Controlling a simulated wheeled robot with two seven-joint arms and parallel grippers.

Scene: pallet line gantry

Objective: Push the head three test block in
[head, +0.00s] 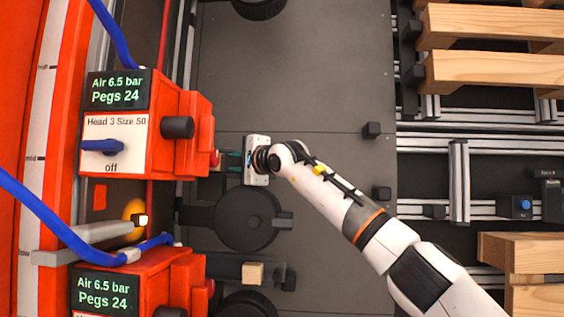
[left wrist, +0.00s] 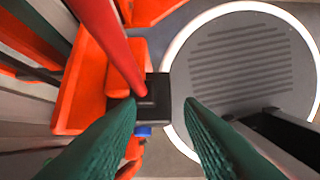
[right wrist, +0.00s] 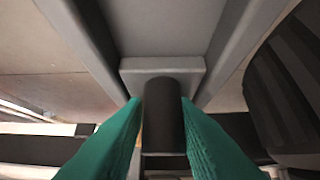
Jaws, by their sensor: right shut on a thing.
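The head three unit is a red box (head: 165,128) with a panel reading "Head 3 Size 50" and "off", at the left in the head view. My right gripper (head: 231,160) reaches left toward its red nose (head: 214,158). In the right wrist view my right gripper (right wrist: 162,103) is shut on a dark upright cylinder (right wrist: 162,118) in front of a grey plate (right wrist: 165,66). I cannot tell whether this belongs to the test block; no block shows clearly at head three. My left gripper (left wrist: 160,103) is open and empty, outside the head view.
A second red unit (head: 150,280) stands below, with a small wooden block (head: 253,272) on a dark bar beside it. A black disc (head: 246,218) lies between the units. Blue hoses (head: 50,222) cross the left side. Wooden pallets (head: 490,72) stand right; grey floor (head: 330,80) is clear.

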